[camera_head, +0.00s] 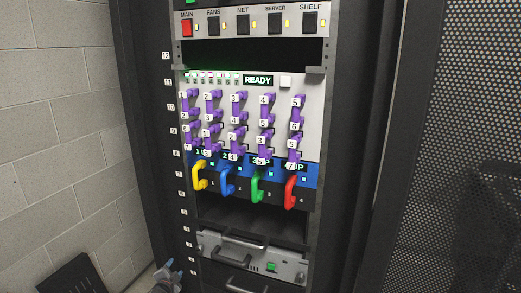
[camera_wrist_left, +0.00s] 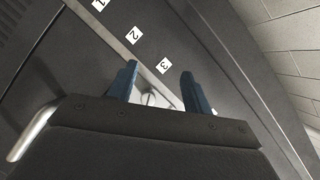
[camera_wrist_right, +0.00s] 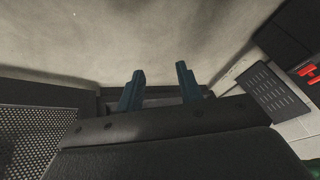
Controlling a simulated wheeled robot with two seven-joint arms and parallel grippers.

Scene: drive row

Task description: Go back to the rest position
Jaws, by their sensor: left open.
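My left gripper (camera_head: 168,272) shows low in the head view, just left of the rack's numbered rail and below the coloured handles. In the left wrist view its two blue fingers (camera_wrist_left: 158,82) are apart with nothing between them. A rail with number labels lies beyond them. My right gripper is out of the head view. In the right wrist view its two fingers (camera_wrist_right: 161,82) stand apart and empty, in front of a blurred grey surface. Neither gripper is seen touching anything, though the left fingertips look close to the rail.
The rack holds a row of switches (camera_head: 248,22), a panel reading READY (camera_head: 258,80) with several purple numbered pieces, and yellow (camera_head: 198,176), blue (camera_head: 228,179), green (camera_head: 257,184) and red (camera_head: 290,192) handles. A perforated door (camera_head: 450,150) stands right, a block wall (camera_head: 50,130) left.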

